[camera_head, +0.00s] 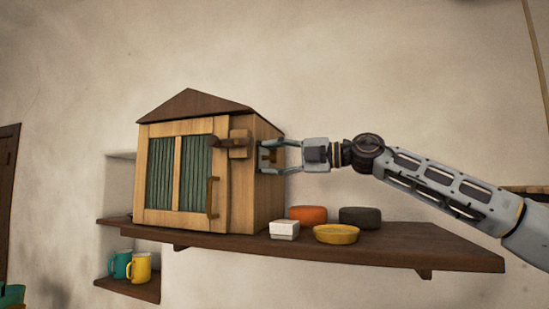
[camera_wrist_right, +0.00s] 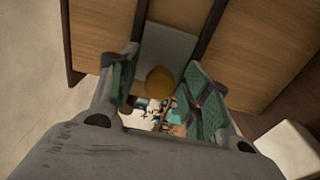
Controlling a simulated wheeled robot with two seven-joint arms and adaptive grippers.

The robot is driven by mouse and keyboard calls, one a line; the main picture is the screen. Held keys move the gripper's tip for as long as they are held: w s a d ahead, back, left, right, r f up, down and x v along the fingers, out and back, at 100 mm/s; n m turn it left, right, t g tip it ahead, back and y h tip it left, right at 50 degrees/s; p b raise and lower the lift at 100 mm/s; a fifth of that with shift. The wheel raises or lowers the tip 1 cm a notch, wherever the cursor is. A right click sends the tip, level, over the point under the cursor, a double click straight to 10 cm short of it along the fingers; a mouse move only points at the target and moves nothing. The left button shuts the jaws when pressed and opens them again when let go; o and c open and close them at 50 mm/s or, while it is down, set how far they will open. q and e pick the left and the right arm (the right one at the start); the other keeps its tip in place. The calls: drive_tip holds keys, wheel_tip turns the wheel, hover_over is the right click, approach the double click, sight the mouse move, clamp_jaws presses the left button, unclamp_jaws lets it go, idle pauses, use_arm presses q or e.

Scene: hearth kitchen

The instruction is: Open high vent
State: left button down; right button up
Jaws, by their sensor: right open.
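A small wooden house-shaped cabinet (camera_head: 243,190) stands on a wall shelf. In the wrist view its side wall (camera_wrist_right: 255,60) carries a grey plate (camera_wrist_right: 168,42) between two dark strips, with a round orange-yellow knob (camera_wrist_right: 160,82) in front of it. This looks like the high vent, but its opening cannot be made out. In the head view a brass-coloured part (camera_head: 268,155) shows at the upper side wall. My right gripper (camera_head: 265,157) is there, its open fingers on either side of the knob. Contact with the knob is not clear. My left gripper is out of view.
The cabinet front has a green-slatted door with a vertical handle (camera_head: 212,198) and a wooden latch block (camera_head: 240,144). Right of the cabinet on the shelf (camera_head: 430,245) are a white box (camera_head: 284,230), a yellow dish (camera_head: 336,235), an orange item (camera_head: 308,214) and a dark item (camera_head: 360,217).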

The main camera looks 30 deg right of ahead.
clamp_jaws()
idle(0.3)
